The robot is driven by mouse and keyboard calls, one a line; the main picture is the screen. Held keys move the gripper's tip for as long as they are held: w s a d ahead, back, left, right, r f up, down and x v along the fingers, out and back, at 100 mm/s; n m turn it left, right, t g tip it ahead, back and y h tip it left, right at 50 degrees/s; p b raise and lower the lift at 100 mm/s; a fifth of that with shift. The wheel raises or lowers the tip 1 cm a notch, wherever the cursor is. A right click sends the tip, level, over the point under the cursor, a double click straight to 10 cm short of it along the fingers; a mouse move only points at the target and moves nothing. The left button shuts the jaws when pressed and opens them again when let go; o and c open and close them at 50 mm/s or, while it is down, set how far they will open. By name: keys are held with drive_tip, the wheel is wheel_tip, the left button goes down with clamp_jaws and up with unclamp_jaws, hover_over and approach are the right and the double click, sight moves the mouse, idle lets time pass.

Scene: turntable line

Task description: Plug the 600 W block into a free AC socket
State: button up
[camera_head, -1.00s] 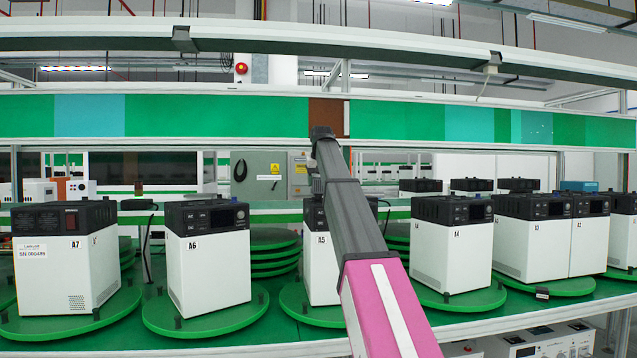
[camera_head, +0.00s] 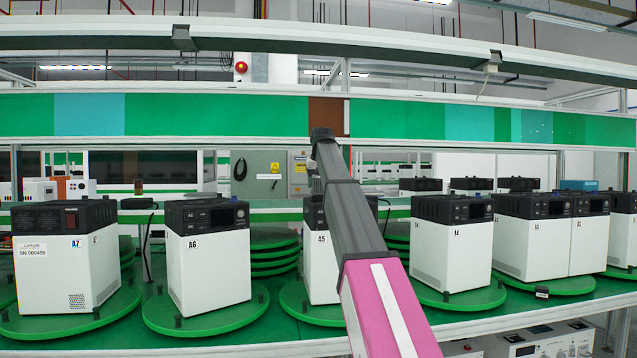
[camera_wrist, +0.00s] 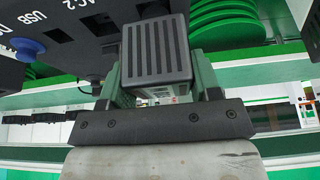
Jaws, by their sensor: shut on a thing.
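In the wrist view, my gripper (camera_wrist: 160,88) is shut on a dark grey block (camera_wrist: 157,55) with a ribbed face, held between its green fingers. No wattage label shows on it. Beside and behind the block is a black power-unit panel (camera_wrist: 68,62), upside down in this view, with white "AC 2" and "USB" lettering. A round blue part (camera_wrist: 27,48) is on that panel. The block hides part of the panel, and I cannot tell whether it touches a socket. In the head view, my arm hides the gripper and covers part of unit A5 (camera_head: 320,262).
White units with black tops stand on green turntables, including A6 (camera_head: 208,268) to the left and A7 (camera_head: 62,275) farther left. Unit A4 (camera_head: 450,258) is to the right. Stacked green discs (camera_head: 272,255) lie behind. A long overhead beam (camera_head: 200,115) crosses above.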

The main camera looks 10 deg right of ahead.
drive_tip(key=shift+f, duration=0.85)
drive_tip(key=o, duration=1.3)
drive_tip(key=shift+o, duration=0.2)
drive_tip(key=v, duration=1)
drive_tip(key=shift+r, duration=0.35)
drive_tip(key=shift+s, duration=0.2)
